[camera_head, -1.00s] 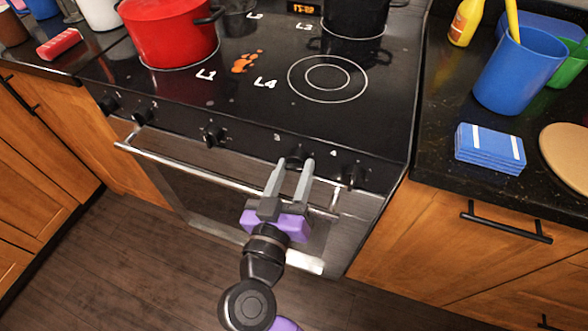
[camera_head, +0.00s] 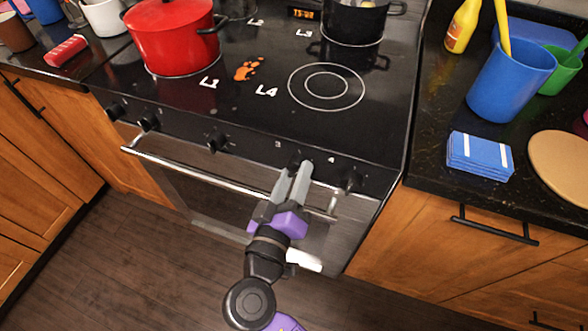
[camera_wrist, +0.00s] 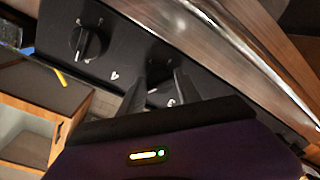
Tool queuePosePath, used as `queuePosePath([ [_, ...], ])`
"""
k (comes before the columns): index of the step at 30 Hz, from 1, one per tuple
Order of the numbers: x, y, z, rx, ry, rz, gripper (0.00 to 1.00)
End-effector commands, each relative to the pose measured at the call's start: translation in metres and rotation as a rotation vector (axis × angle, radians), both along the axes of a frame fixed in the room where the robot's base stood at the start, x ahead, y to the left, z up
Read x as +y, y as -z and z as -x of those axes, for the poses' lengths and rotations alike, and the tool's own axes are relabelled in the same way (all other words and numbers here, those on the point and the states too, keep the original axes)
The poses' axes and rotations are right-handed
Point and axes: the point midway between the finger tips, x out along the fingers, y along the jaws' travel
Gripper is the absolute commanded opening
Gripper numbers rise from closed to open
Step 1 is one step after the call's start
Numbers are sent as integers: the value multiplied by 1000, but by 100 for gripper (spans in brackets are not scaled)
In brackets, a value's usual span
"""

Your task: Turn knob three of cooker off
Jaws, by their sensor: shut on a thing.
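The cooker (camera_head: 200,110) has a black front panel with a row of black knobs. Knob three (camera_head: 294,160), near the label 3, is partly hidden by my gripper (camera_head: 300,168). My gripper reaches it from the front and is shut on it, with its grey fingers close together and tilted. In the wrist view knob three (camera_wrist: 160,60) shows dark beyond the fingertips of my gripper (camera_wrist: 160,82), and its pointer is hidden. Knob four (camera_head: 352,180) is just to the right, and it also shows in the wrist view (camera_wrist: 88,42).
The oven door handle (camera_head: 220,180) runs below the knobs, under my gripper. A red pot (camera_head: 172,40) and a black pot (camera_head: 352,22) stand on the hob. Blue sponges (camera_head: 480,157) lie on the right counter. The floor in front is clear.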

Motion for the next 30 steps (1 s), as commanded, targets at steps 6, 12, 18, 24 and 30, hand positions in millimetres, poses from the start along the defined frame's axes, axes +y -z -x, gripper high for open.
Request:
queuePosePath([
  [6,-2,-6,0,79,5,188,0],
  [12,-2,-7,0,143,4,342,0],
  [18,-1,-6,0,191,3,459,0],
  [24,-1,-6,0,221,4,531,0],
  [30,-1,-5,0,235,4,564,0],
])
